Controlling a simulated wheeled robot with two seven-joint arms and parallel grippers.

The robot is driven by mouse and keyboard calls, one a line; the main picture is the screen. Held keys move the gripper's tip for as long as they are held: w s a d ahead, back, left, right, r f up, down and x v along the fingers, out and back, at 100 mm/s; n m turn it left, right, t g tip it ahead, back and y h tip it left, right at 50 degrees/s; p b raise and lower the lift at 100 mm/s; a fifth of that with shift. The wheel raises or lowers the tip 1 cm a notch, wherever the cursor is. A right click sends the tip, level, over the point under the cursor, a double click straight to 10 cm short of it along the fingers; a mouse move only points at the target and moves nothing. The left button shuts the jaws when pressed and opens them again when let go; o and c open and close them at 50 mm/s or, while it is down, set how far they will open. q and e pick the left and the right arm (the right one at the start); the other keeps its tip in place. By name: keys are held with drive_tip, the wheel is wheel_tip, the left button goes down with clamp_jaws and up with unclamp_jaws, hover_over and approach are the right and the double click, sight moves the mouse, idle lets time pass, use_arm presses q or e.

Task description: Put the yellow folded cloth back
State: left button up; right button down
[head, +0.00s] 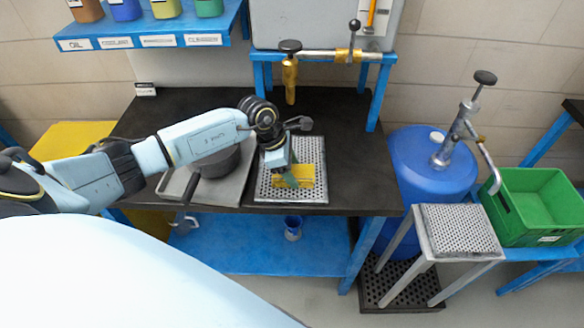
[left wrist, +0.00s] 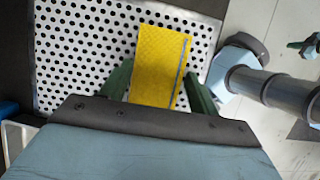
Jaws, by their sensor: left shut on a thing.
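The yellow folded cloth (head: 304,174) is at the perforated metal tray (head: 263,194) on the black bench. My left gripper (head: 290,180) reaches down over the tray and is shut on the cloth, hiding part of it. In the left wrist view, the yellow cloth (left wrist: 160,60) lies between the two green fingers of my left gripper (left wrist: 158,88), above the perforated plate (left wrist: 75,50). I cannot tell whether the cloth touches the tray. My right gripper is not in view.
A grey tray with a dark pan (head: 216,178) stands left of the perforated tray. A brass tap (head: 290,80) hangs behind it. Right of the bench are a blue drum (head: 425,165) with a pump, a perforated stand (head: 460,230) and a green crate (head: 540,208). A blue cup (head: 293,226) stands on the lower shelf.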

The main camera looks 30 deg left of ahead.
use_arm(q)
drive_tip(key=o, duration=0.9)
drive_tip(key=v, duration=1.2)
drive_tip(key=shift+d+r, duration=0.1)
